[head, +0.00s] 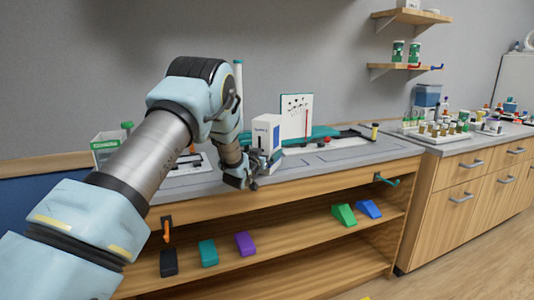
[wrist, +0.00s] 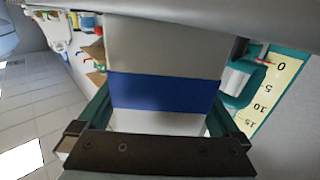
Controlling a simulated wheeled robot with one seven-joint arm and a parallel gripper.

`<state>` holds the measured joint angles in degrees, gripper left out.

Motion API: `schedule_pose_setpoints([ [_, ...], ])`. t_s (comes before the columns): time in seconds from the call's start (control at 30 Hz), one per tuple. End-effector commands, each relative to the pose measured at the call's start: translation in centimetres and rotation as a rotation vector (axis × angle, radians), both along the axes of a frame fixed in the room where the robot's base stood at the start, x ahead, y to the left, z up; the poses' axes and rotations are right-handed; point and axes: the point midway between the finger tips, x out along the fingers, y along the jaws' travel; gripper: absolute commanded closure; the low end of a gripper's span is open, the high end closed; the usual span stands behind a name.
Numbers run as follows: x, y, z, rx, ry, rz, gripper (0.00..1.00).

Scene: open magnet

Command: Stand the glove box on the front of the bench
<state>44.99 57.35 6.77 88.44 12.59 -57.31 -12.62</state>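The glove box (head: 267,132) is a white carton with blue marks, upright over the front part of the bench (head: 330,152). In the wrist view its pale face with a blue band (wrist: 163,93) fills the space between my fingers. My gripper (head: 252,172) is at the lower left of the box in the head view. In the wrist view, my gripper (wrist: 160,115) has a finger against each side of the box and appears shut on it. The box's base is partly hidden by my gripper, so I cannot tell whether it touches the bench.
A white board (head: 296,115) stands behind the box. A red item (head: 326,141) and a dark bar lie to the right on the bench. Coloured blocks sit on the shelf below.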

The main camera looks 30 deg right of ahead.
Motion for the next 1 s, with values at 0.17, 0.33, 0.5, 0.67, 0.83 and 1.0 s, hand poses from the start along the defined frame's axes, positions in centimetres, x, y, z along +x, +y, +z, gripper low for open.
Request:
schedule_pose_setpoints([
  [0.17, 0.0, 0.0, 0.0, 0.0, 0.0, 0.0, 0.0],
  [0.33, -0.1, 0.2, 0.3, 0.0, 0.0, 0.0, 0.0],
  [0.5, -1.7, 2.3, 0.1, 0.0, 0.001, 0.001, 0.0],
  [0.67, -3.9, 5.0, 0.0, 0.0, 0.001, 0.0, 0.0],
  [0.83, -5.9, 7.5, 0.1, -0.001, 0.001, 0.0, 0.0],
  [1.0, -7.0, 9.0, 0.1, 0.0, 0.002, 0.0, 0.0],
])
